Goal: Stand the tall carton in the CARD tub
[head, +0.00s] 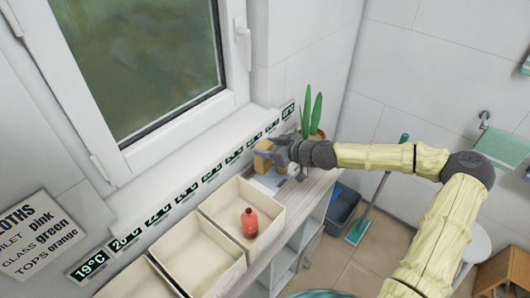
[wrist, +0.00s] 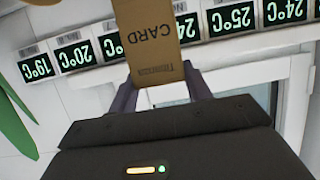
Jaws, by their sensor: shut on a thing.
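My gripper (head: 277,153) is at the far end of the counter in the head view, shut on a tan carton (head: 262,156). In the wrist view, my gripper's fingers (wrist: 159,86) clasp the carton (wrist: 149,40) from both sides. Its face is printed with CARD and a smaller line of text, and its far end runs out of the frame. Cream tubs stand in a row along the counter: the far tub (head: 275,212) holds a red bottle (head: 249,222), and the middle tub (head: 202,289) and near tub look empty. No tub label is readable.
A potted plant (head: 312,112) stands behind my gripper at the counter's far end. Temperature plates (head: 186,195) line the window wall. A grey bin (head: 342,207) and a green-headed mop (head: 358,229) are on the floor to the right.

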